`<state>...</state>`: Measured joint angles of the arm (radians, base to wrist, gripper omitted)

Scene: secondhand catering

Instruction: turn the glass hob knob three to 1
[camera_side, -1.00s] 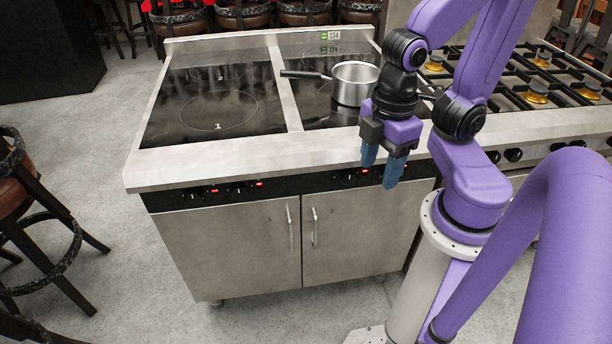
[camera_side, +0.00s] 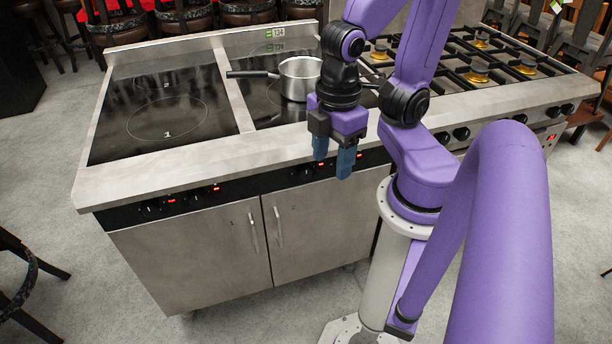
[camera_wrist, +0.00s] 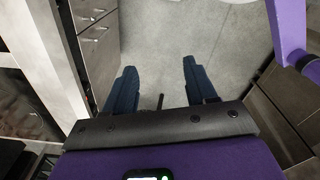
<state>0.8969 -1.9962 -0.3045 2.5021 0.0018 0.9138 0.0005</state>
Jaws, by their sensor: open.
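The glass hob (camera_side: 150,160) is a steel cabinet with a black glass top and a black control strip along its front. Dark knobs with small red displays sit on the strip, in a left pair and a right pair. Knob three, counting from the left, appears to be the dark knob (camera_side: 303,174) left of my fingers; its setting is too small to read. My gripper (camera_side: 332,167) is open and empty in front of the right pair, hiding part of the strip. In the wrist view, my gripper (camera_wrist: 159,68) shows two spread blue fingers with floor between them.
A steel saucepan (camera_side: 300,78) stands on the right glass zone, its handle pointing left. A gas range (camera_side: 480,75) with several burners and its own knobs adjoins on the right. Cabinet doors with upright handles (camera_side: 279,228) lie below the strip.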

